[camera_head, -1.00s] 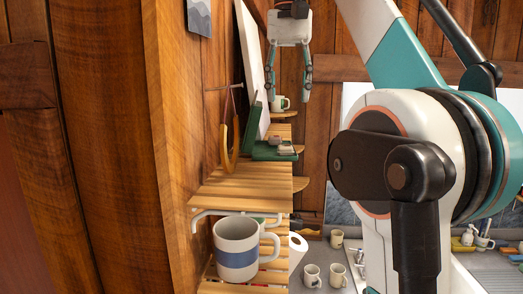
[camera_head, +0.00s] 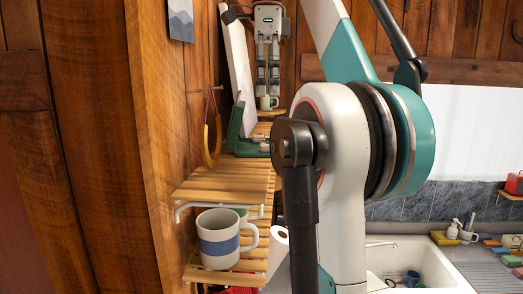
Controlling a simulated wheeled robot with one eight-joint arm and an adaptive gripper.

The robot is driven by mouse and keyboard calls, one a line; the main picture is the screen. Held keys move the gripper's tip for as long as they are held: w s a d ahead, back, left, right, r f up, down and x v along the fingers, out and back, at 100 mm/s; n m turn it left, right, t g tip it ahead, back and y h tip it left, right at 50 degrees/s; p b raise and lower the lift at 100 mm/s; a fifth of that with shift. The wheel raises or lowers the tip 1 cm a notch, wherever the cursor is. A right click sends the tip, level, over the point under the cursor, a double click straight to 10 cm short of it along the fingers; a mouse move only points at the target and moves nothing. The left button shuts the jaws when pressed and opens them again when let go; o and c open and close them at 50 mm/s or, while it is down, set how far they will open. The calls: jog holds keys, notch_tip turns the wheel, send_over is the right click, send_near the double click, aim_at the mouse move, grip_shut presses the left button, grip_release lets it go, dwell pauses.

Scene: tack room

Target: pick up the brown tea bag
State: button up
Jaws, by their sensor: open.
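I cannot make out a brown tea bag in the view; it may be hidden or too small to tell. My gripper (camera_head: 268,88) is at the top centre, beyond the near slatted shelf, pointing down with its fingers apart and nothing visible between them. A small pale green mug (camera_head: 270,102) shows at its fingertips; I cannot tell whether they touch. A dark green stand (camera_head: 236,130) is on the shelf, below and left of my gripper. My arm hides much of the area right of the shelves.
A white mug with a blue band (camera_head: 219,240) stands on a lower slatted shelf, beneath the near wooden shelf (camera_head: 222,188). A tan loop (camera_head: 212,145) hangs on the left wall. A white board (camera_head: 237,65) leans there. A sink (camera_head: 410,262) is at the lower right.

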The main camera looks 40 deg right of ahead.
send_over(269, 143)
jog(key=f, duration=0.7)
jog(key=shift+a+f+b, duration=0.15)
jog(key=shift+a+b, duration=0.15)
jog(key=shift+a, duration=0.05)
jog(key=shift+d+f+p, duration=0.2)
jog(key=shift+f+p, duration=0.1)
jog(key=shift+f, duration=0.7)
jog(key=shift+d+f+p, duration=0.2)
jog(key=shift+f+p, duration=0.1)
jog(key=shift+f, duration=1.3)
jog(key=c, duration=0.3)
jog(key=shift+a, duration=0.1)
jog(key=c, duration=0.4)
